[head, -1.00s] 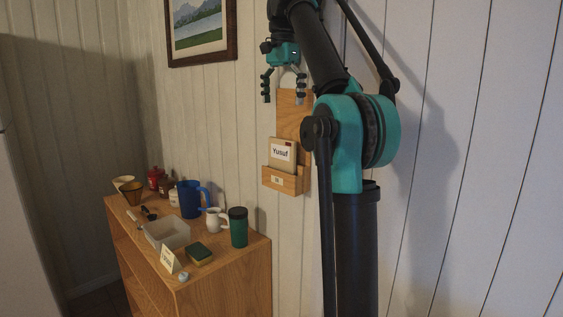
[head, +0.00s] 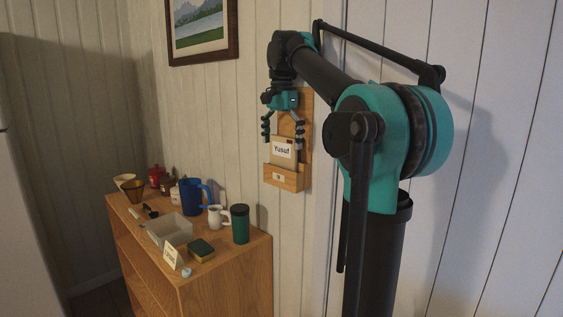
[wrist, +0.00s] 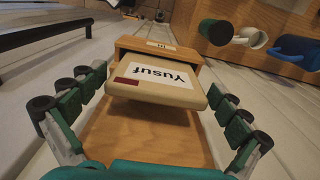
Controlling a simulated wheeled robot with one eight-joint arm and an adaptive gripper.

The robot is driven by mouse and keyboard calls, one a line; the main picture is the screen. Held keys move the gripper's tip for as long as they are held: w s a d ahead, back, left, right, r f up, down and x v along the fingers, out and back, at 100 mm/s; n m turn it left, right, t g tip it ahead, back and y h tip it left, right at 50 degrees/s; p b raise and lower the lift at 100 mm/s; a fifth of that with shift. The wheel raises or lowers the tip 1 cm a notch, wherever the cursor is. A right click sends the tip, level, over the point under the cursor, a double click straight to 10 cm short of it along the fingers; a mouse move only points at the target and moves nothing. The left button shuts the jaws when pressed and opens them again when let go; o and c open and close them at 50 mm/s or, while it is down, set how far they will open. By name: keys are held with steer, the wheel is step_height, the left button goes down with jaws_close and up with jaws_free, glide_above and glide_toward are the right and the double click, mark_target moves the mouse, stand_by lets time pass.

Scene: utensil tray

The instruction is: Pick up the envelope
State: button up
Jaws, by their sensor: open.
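The envelope (head: 283,152) is a tan, thick packet with a white label reading "Yusuf" and a small dark red mark. It stands upright in the wooden wall holder (head: 284,180), its lower part hidden by the holder's front. In the wrist view the envelope (wrist: 155,88) lies ahead, between and beyond the fingertips. My gripper (head: 283,138) is open, pointing down just above the envelope's top edge, with one finger on each side. In the wrist view my gripper (wrist: 143,112) shows its fingers spread wider than the envelope, not visibly touching it.
A wooden shelf unit (head: 222,267) stands below left, holding a blue mug (head: 190,197), a white mug (head: 216,217), a green tumbler (head: 240,224), a grey bin (head: 168,230) and a sponge (head: 201,250). A framed picture (head: 233,30) hangs above left. Bare wall surrounds the holder.

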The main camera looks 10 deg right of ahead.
mark_target(282, 154)
steer(key=shift+f, duration=1.95)
steer(key=shift+c, duration=0.6)
steer(key=c, duration=0.8)
steer(key=shift+r, duration=0.1)
